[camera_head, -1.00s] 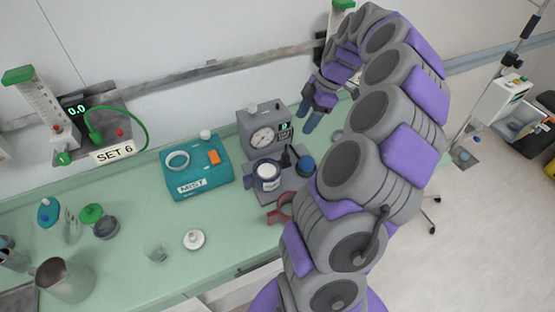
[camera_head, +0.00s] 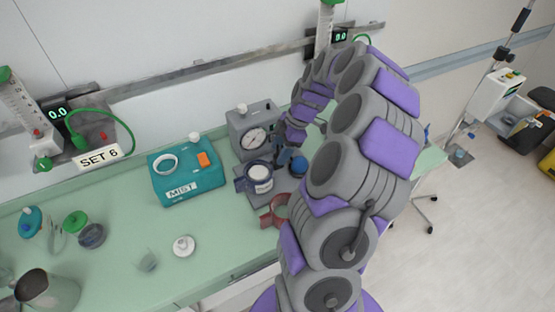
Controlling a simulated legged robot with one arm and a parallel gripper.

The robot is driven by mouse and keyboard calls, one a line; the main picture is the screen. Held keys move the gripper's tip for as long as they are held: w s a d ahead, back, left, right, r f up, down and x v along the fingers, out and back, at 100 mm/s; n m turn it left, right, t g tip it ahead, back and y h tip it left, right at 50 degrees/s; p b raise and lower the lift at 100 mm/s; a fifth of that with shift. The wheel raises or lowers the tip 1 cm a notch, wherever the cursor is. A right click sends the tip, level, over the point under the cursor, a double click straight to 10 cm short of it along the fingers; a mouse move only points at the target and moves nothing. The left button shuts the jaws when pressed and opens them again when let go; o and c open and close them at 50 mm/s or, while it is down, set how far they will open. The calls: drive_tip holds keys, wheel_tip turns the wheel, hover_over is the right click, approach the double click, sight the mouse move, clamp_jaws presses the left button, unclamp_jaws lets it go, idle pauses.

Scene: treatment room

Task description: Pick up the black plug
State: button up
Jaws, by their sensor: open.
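The black plug stands beside the white-topped jar (camera_head: 260,174), on the base of the grey gauge unit (camera_head: 252,128). My gripper's fingers now cover its place, so I cannot make it out clearly. My gripper (camera_head: 287,157) is open, with its dark blue fingers pointing down just in front of the gauge unit. It is between the jar and a round blue knob (camera_head: 299,166). I cannot tell whether the fingers touch the plug.
A teal MIST box (camera_head: 187,183) stands left of the gauge unit. A reddish-brown clamp-like piece (camera_head: 270,217) lies in front. A white disc (camera_head: 183,246) and several cups are farther left. The green counter (camera_head: 120,215) is clear between them.

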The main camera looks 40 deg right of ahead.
drive_tip(key=x, duration=0.2)
drive_tip(key=shift+a+f, duration=0.1)
drive_tip(key=shift+f, duration=0.3)
drive_tip(key=shift+a+r, duration=0.1)
drive_tip(key=shift+c, duration=0.9)
clamp_jaws()
